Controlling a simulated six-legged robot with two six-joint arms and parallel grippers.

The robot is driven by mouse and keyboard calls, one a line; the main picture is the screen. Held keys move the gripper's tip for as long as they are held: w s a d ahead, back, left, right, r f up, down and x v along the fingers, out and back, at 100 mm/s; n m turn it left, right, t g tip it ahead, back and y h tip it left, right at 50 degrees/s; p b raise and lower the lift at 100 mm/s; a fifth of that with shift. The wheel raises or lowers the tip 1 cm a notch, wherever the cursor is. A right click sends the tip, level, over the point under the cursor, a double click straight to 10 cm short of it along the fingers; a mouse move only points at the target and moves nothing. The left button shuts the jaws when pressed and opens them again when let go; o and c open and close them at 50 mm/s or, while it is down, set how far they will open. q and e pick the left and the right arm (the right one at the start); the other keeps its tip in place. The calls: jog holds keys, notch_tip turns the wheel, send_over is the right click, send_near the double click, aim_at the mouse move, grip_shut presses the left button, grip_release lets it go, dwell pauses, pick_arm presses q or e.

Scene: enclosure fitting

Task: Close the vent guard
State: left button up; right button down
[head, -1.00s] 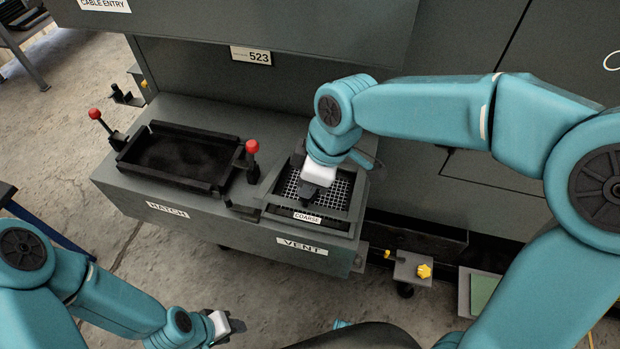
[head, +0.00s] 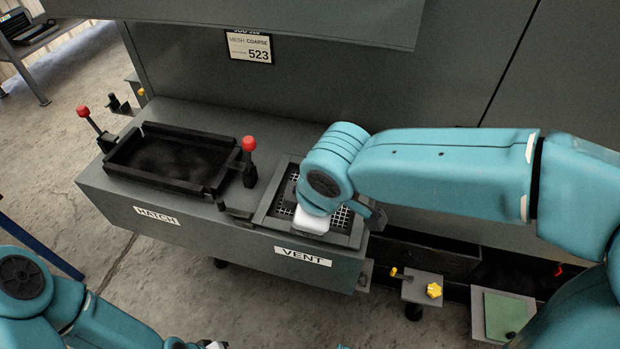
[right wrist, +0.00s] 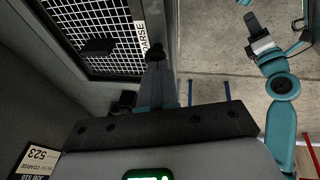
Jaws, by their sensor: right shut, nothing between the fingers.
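The vent guard is a metal mesh panel (head: 285,207) in a dark frame, at the right end of the bench above the VENT label (head: 303,257). It looks flat in its frame, but my right arm hides much of it. The right wrist view shows its mesh (right wrist: 75,20), a dark block (right wrist: 97,47) on it and a COARSE label (right wrist: 142,37) at its edge. My right gripper (right wrist: 155,58) is shut and empty, beside that labelled edge; whether it touches is unclear. My left gripper (right wrist: 255,25) is away over the floor; its jaw state is unclear.
A black hatch tray (head: 170,160) with red-knobbed levers (head: 249,145) on both sides stands left of the vent. A job card (head: 250,47) reads 523, mesh coarse. A small bracket with a yellow knob (head: 433,290) and a green plate (head: 505,315) lie at lower right.

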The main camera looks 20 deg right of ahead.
notch_tip(320, 180, up, 4)
jog(key=p, duration=0.3)
jog(key=shift+w+a+f, duration=0.1)
jog(key=s+a+p+v, duration=0.1)
jog(key=v, duration=0.9)
jog(key=shift+d, duration=0.25)
jog(key=shift+w+f, duration=0.1)
